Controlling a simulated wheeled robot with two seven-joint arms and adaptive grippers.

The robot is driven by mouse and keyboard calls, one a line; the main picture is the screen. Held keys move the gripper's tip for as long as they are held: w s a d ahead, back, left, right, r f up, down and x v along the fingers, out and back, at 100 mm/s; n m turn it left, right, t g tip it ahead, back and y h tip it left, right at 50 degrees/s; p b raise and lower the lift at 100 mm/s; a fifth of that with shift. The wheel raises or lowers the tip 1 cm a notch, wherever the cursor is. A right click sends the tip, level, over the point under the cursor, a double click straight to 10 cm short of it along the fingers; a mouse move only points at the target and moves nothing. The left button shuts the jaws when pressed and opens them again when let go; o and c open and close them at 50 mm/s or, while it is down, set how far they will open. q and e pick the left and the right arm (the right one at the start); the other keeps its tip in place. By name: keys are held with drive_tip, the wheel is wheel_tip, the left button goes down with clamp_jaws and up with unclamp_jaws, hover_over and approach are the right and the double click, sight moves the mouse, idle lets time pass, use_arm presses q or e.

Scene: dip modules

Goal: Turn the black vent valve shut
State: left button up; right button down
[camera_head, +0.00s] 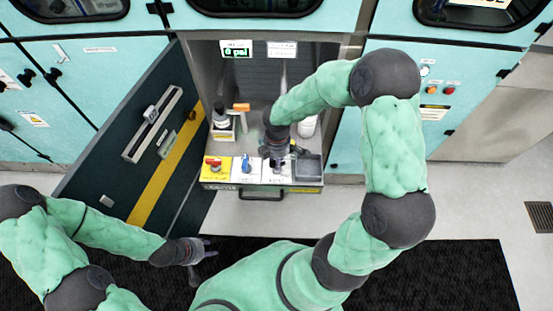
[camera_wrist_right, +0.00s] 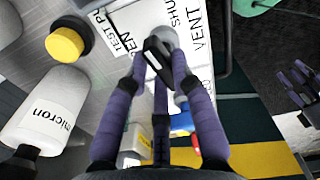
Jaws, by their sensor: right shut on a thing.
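The black vent valve (camera_wrist_right: 158,58) has a short black lever on a grey round stem, on a white plate lettered VENT and SHUT. My right gripper (camera_wrist_right: 162,75) has its purple fingers closed around the lever; in the head view it (camera_head: 277,164) comes down onto the drawer's white plate from above and hides most of the valve. My left gripper (camera_head: 205,250) hangs empty and open over the dark mat; it also shows at the right of the right wrist view (camera_wrist_right: 300,85).
The drawer (camera_head: 262,187) also carries a red valve (camera_head: 214,164) on a yellow plate and a blue valve (camera_head: 246,163). A grey tray (camera_head: 308,168) is at its right end. A dark door (camera_head: 140,140) stands open at left.

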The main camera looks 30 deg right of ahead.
drive_tip(key=shift+m, duration=1.2)
drive_tip(key=c, duration=1)
unclamp_jaws()
drive_tip(key=shift+c, duration=0.2)
wheel_tip(320, 180, up, 12)
drive_tip(key=shift+s, duration=0.15)
